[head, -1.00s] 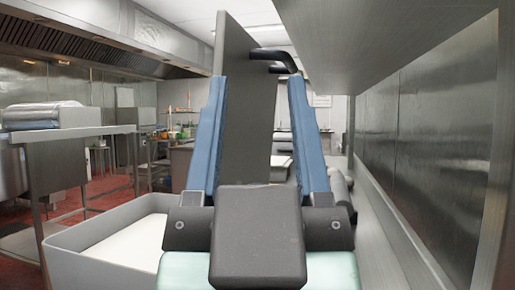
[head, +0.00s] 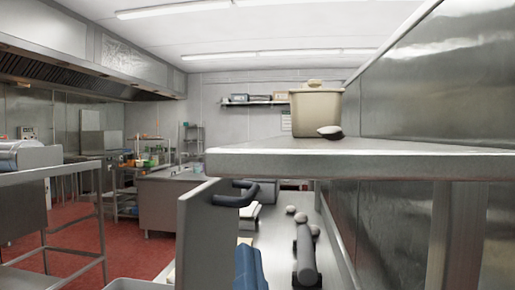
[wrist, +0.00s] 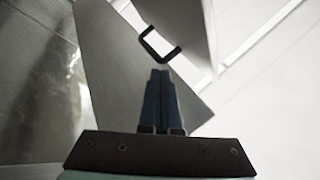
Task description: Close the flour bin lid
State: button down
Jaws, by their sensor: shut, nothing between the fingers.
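The flour bin lid (head: 203,235) is a flat grey panel standing raised in the head view, with a black bar handle (head: 236,194) on its right side. Only a pale strip of the flour bin's rim (head: 140,284) shows at the bottom edge; the rest of the bin is out of frame. My gripper's blue fingers (head: 250,268) show at the bottom, just right of the lid. In the wrist view my gripper (wrist: 161,72) is shut and empty, its tips pointing toward the black handle (wrist: 158,46). The handle is outside the fingers. Whether the fingers touch the panel cannot be told.
A steel shelf (head: 350,163) juts in from the right above the lid, bearing a lidded beige container (head: 316,112) and a dark scoop-like item. A lower counter with a dark roller-like object (head: 305,255) lies right of my gripper. Red floor is open at left.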

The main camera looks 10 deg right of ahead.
jog(key=s+d+r+m+g+p, duration=0.3)
jog(key=d+m+g+p, duration=0.25)
jog(key=m+p, duration=1.3)
jog(key=w+a+r+n+p, duration=0.1)
jog(key=w+n+p, duration=0.3)
jog(key=w+p, duration=0.5)
jog(key=shift+w+a+h+p, duration=0.3)
jog(key=shift+w+a, duration=0.45)
jog(key=shift+a, duration=0.15)
jog(key=shift+r, duration=0.1)
jog(key=shift+w+n, duration=0.15)
jog(key=shift+n, duration=0.1)
